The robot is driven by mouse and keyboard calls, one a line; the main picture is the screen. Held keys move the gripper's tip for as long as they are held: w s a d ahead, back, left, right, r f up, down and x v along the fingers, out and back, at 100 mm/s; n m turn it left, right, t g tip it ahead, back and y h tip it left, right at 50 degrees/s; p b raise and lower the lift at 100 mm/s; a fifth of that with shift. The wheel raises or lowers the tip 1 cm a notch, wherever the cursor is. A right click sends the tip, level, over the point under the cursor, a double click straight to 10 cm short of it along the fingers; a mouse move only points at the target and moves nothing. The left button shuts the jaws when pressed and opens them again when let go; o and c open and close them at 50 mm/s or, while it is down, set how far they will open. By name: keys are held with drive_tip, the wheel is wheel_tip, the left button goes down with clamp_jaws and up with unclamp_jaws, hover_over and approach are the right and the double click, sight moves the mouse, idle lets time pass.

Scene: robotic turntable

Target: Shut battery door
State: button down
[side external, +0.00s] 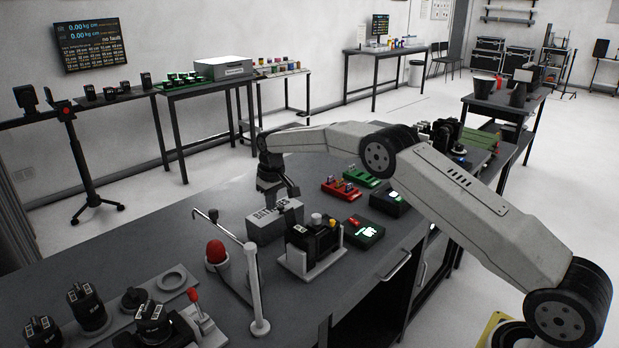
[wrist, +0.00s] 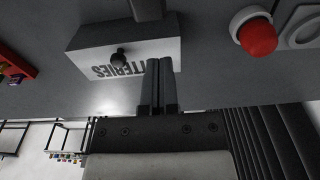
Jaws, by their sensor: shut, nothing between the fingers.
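The grey battery box (side external: 268,230), with dark BATTERIES lettering, stands on the dark workbench in the side external view. It also shows in the wrist view (wrist: 95,45), with its lettering upside down and a dark round knob (wrist: 118,58) near the lettered face. My gripper (side external: 292,194) is at the box's top in the side external view, partly covering the lettering. In the wrist view my gripper (wrist: 159,62) has its two fingers together and empty, overlapping the lettered side, right of the knob. I cannot tell contact, or how far the door stands open.
A red dome button (side external: 215,252) is left of the box. A white post (side external: 254,290) and a dark device on a pale stand (side external: 310,240) are close in front. Red (side external: 342,188) and green (side external: 362,177) trays lie to the right.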

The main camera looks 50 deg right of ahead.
sight(288, 218)
drive_tip(key=shift+s+r, duration=0.3)
drive_tip(key=shift+s, duration=0.65)
drive_tip(key=shift+s+r, duration=0.3)
drive_tip(key=shift+s, duration=0.65)
